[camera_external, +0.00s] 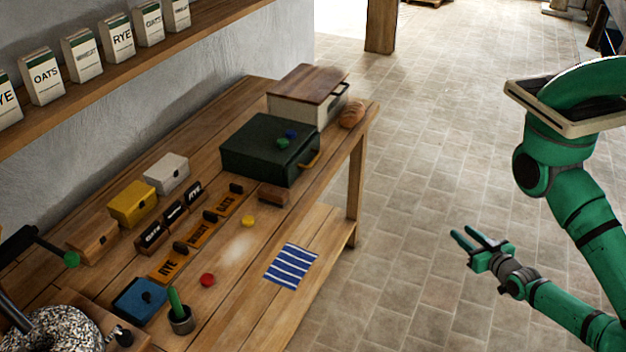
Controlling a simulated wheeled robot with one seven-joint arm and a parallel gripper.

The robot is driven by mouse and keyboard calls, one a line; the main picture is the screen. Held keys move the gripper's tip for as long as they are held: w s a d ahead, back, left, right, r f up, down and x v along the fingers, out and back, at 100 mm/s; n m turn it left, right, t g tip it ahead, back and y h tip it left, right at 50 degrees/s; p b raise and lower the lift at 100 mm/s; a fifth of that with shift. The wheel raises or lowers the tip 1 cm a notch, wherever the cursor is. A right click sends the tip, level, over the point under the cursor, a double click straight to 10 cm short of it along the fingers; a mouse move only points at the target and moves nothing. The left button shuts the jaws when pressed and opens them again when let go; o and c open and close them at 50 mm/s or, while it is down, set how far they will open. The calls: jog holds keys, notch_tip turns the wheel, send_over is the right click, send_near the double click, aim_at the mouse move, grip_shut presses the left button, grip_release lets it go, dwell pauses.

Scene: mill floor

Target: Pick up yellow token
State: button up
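The yellow token (248,221) lies flat on the wooden table (225,300), right of the orange labelled strip and near a pale dusty patch. My gripper (470,235) is at the right, out over the tiled floor and clear of the table. Its two green fingers point left toward the table and stand apart, with nothing seen between them. The yellow token is well to the left of my gripper, and nothing covers it.
A dark green box (262,150) bears green and blue tokens. Small boxes line the wall side. A shelf (130,68) hangs above.

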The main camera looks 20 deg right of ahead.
dwell(0.4)
jog(key=o, duration=0.5)
